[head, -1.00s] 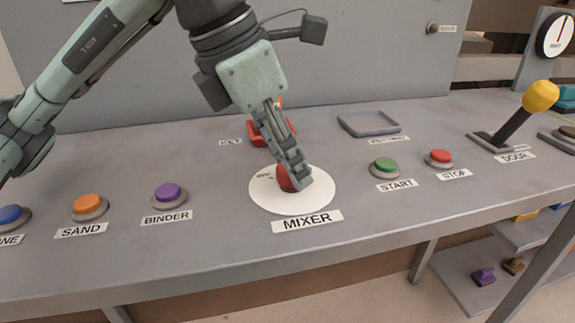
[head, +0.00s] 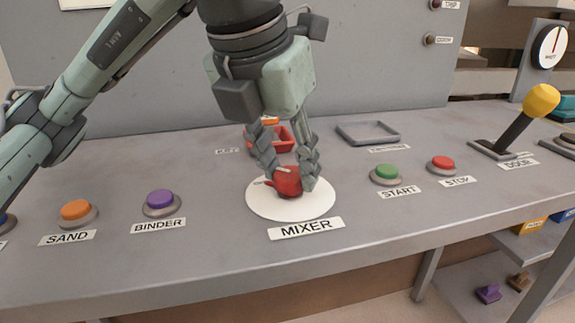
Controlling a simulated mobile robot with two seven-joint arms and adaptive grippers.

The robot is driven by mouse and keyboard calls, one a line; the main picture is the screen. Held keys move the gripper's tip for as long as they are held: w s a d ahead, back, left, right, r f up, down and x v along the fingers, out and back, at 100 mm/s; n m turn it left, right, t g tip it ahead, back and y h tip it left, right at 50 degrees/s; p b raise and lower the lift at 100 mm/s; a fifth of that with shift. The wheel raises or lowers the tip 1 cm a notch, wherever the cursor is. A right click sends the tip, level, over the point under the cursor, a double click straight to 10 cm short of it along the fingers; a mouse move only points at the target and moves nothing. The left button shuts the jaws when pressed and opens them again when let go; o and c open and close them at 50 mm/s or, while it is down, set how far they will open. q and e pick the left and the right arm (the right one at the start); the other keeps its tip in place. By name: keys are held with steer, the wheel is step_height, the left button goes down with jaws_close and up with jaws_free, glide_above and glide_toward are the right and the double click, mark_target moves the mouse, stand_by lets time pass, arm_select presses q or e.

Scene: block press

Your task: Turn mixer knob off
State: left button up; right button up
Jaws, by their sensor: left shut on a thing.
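The mixer knob (head: 287,182) is red with a pale pointer line on its top. It sits on a round white dial plate (head: 291,208) above the MIXER label (head: 306,229). The pointer line aims toward the left, near small dial print that is too small to read. My left gripper (head: 287,180) comes down from above, with one finger on each side of the knob, and is shut on it. My right gripper is not in view.
Orange (head: 76,210) and purple (head: 161,199) buttons stand left of the dial. Green START (head: 386,171) and red STOP (head: 442,163) buttons stand right, with a yellow-topped lever (head: 540,99) beyond.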

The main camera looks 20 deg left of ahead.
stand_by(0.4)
arm_select(q)
steer(key=o, duration=1.2)
steer(key=shift+c, duration=0.2)
steer(key=v, duration=1.2)
steer(key=shift+w, duration=0.1)
